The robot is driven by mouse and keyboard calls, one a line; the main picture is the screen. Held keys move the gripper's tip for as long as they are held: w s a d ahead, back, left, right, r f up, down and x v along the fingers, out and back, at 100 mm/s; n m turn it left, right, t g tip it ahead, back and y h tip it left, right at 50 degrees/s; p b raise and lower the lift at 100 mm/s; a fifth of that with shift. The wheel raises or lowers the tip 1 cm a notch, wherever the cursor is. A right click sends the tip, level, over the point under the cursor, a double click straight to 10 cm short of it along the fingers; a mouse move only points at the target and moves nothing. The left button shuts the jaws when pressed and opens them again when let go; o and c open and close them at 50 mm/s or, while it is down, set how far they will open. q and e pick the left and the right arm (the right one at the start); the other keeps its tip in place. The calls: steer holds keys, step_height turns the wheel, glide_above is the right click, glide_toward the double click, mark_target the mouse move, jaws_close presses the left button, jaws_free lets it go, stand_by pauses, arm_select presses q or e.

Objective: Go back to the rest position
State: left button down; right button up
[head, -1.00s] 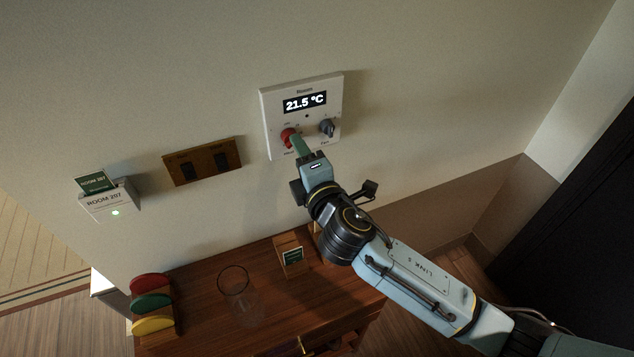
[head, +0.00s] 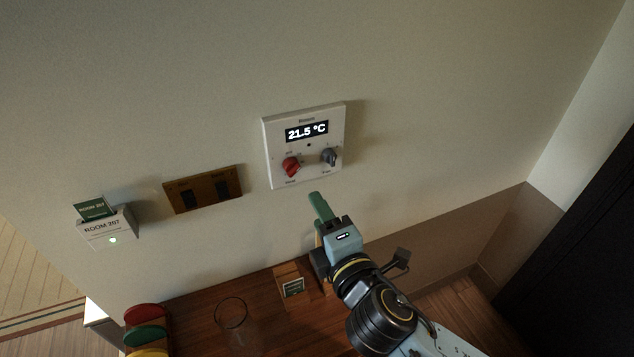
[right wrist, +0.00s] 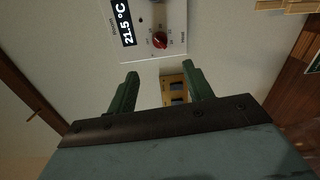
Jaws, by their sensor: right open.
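My right gripper (head: 318,208) is in front of the wall, below and apart from the white thermostat panel (head: 335,119). In the right wrist view its two green fingers (right wrist: 158,84) stand apart with nothing between them, so it is open and empty. The panel display reads 21.5 °C. The panel has a red knob (head: 291,167) on the left and a grey knob (head: 328,157) on the right. The red knob also shows in the right wrist view (right wrist: 160,40), beyond the fingertips. My left gripper is in neither view.
A wooden cabinet top (head: 200,308) lies below, with a clear glass (head: 232,322), a small wooden card holder (head: 291,286) and colored discs (head: 146,334). A brown switch plate (head: 203,190) and a key-card holder (head: 107,230) are on the wall at left.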

steer(key=s+d+f+m+g+h, duration=0.6)
steer(key=d+f+m, duration=0.3)
steer(key=d+m, duration=0.3)
steer(key=s+d+f+m+g+y, duration=0.1)
steer(key=s+d+f+m+g, duration=0.3)
steer(key=s, duration=0.4)
steer(key=s+d+f+m+g, duration=0.25)
steer(key=s+f+m, duration=0.2)
steer(key=s, duration=0.35)
step_height(320, 180, down, 33)
steer(key=s+g+b, duration=0.2)
steer(key=b, duration=0.7)
steer(key=s+d+f+b, duration=0.1)
steer(key=s+f+b, duration=0.2)
steer(key=s+f, duration=0.4)
steer(key=s+d+f+b, duration=0.1)
steer(key=s+f+b, duration=0.3)
steer(key=s+f, duration=0.4)
step_height(320, 180, down, 6)
steer(key=shift+s+r+g, duration=0.2)
steer(key=shift+g, duration=0.25)
steer(key=shift+s+d, duration=0.15)
